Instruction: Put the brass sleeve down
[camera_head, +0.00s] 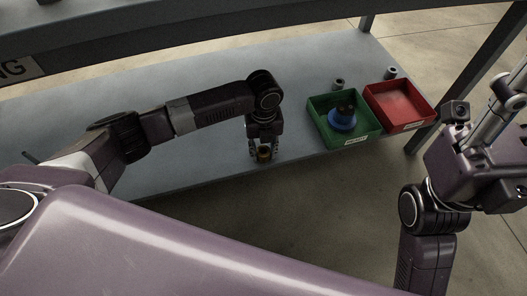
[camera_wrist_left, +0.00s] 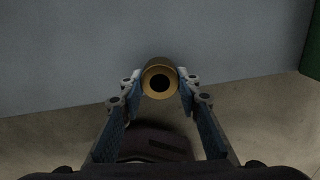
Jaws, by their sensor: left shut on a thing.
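The brass sleeve (camera_wrist_left: 160,80) is a short golden ring with a dark bore, seen end-on in the left wrist view between my left gripper's fingertips (camera_wrist_left: 160,92). In the head view the sleeve (camera_head: 264,155) shows small and brownish, low between the fingers of my left gripper (camera_head: 264,150), near the front edge of the grey table (camera_head: 190,165). My left gripper points down and is shut on the sleeve. I cannot tell whether the sleeve touches the table top. My right arm stands at the right of the head view, and its fingertips are not clearly seen.
A green tray (camera_head: 369,137) right of my left gripper holds a blue round part (camera_head: 342,121) with a dark piece on it. A red tray (camera_head: 400,106) stands beyond it. Two small grey cylinders (camera_head: 339,84) (camera_head: 391,73) stand behind the trays. The table left of the trays is clear.

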